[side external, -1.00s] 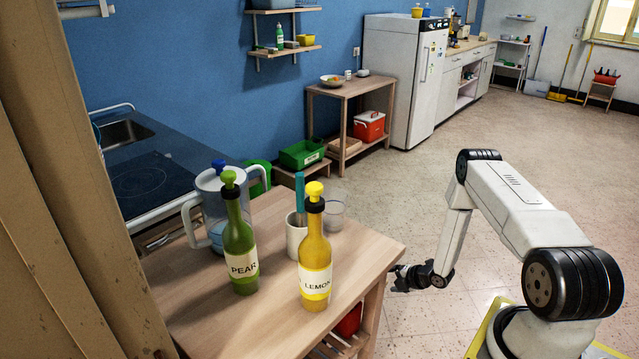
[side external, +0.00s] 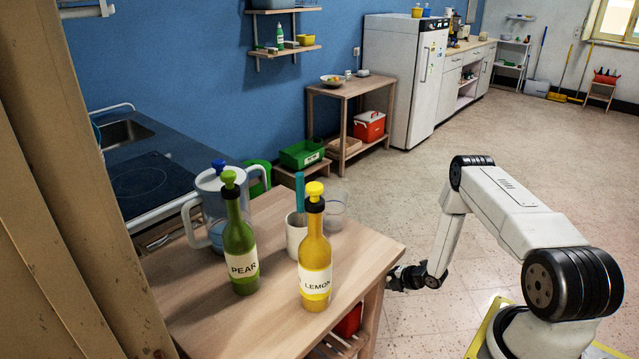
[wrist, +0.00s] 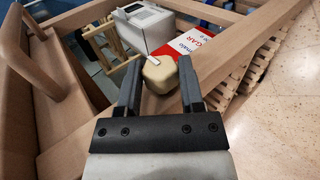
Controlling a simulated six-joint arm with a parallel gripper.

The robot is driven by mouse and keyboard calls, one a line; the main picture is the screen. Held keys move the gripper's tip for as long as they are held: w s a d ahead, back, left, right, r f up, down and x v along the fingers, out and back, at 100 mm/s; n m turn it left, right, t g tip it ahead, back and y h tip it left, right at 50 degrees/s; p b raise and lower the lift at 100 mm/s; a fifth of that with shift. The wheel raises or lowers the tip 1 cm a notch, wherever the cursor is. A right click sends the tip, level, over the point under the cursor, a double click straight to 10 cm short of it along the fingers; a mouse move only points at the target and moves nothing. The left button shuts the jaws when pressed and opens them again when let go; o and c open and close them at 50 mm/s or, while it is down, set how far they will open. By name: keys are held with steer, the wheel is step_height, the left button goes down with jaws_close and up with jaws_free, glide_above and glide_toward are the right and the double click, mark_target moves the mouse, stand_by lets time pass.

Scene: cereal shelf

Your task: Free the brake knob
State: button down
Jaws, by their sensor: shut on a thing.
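A cream, rounded block-like knob (wrist: 159,74) sits between the two dark fingers of my gripper (wrist: 159,88) in the wrist view, beside a wooden rail. The fingers are shut on it from either side. A short white strip lies across its upper edge. In the side external view my gripper (side external: 405,279) is at the right edge of the wooden table (side external: 195,325), below the top. The knob cannot be made out there.
A red and white box (wrist: 197,42) and a grey-white box (wrist: 146,26) lie just beyond the knob. Slatted wood is at the right. A green PEAR bottle (side external: 239,245), a yellow LEMON bottle (side external: 314,257) and a jug (side external: 210,200) stand on the table. The floor at right is open.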

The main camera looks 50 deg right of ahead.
steer(key=shift+t, duration=0.5)
steer(key=t, duration=0.4)
steer(key=shift+s+f, duration=0.2)
steer(key=shift+f, duration=0.15)
steer(key=shift+f+t, duration=0.2)
steer(key=shift+t, duration=2.2)
steer(key=shift+w+t, duration=0.1)
steer(key=shift+t, duration=0.3)
steer(key=shift+d, duration=0.1)
steer(key=shift+c, duration=1.1)
jaws_free()
steer(key=v, duration=0.7)
steer(key=shift+s, duration=0.25)
